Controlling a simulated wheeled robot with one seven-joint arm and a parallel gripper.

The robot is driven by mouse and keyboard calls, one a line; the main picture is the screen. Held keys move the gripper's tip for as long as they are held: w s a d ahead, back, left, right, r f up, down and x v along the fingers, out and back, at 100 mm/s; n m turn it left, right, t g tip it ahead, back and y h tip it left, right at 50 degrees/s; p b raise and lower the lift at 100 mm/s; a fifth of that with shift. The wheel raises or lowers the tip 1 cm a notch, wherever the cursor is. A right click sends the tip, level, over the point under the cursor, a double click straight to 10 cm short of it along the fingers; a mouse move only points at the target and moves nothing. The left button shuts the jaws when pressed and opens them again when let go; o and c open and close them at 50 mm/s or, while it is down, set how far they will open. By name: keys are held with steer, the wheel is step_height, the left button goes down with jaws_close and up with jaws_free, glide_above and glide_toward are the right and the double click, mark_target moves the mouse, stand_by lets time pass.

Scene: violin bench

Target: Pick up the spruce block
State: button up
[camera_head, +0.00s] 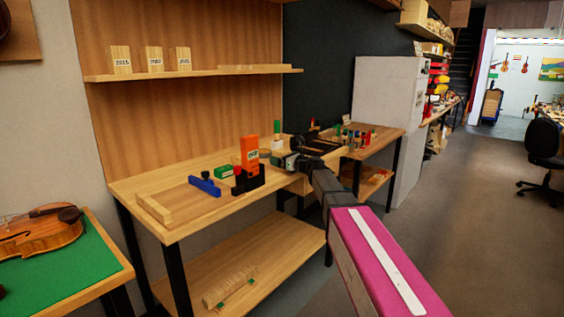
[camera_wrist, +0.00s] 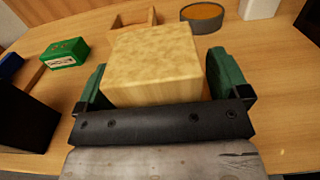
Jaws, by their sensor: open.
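A pale, mottled wooden block, which looks like the spruce block (camera_wrist: 152,58), stands on the bench top in the wrist view. My gripper (camera_wrist: 157,78) is open, with one green finger at the left side of the block and the other at its right. Small gaps seem to show beside the block, but contact is hard to judge. The block's lower near part is hidden behind my gripper's dark palm. In the head view my gripper (camera_head: 292,160) is over the right part of the bench (camera_head: 205,212); I cannot make out the block there.
A green box (camera_wrist: 64,53), a small wooden frame (camera_wrist: 133,22) and a round grey tin (camera_wrist: 203,16) lie around the block. An orange tool in a black stand (camera_head: 249,176) and a blue tool (camera_head: 204,186) are left of my gripper. Three labelled blocks stand on the shelf (camera_head: 200,73).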

steer(key=c, duration=1.1)
steer(key=shift+o, duration=0.2)
step_height(320, 180, up, 10)
steer(key=shift+f, duration=0.1)
steer(key=shift+s+d, duration=0.1)
steer(key=shift+s, duration=0.05)
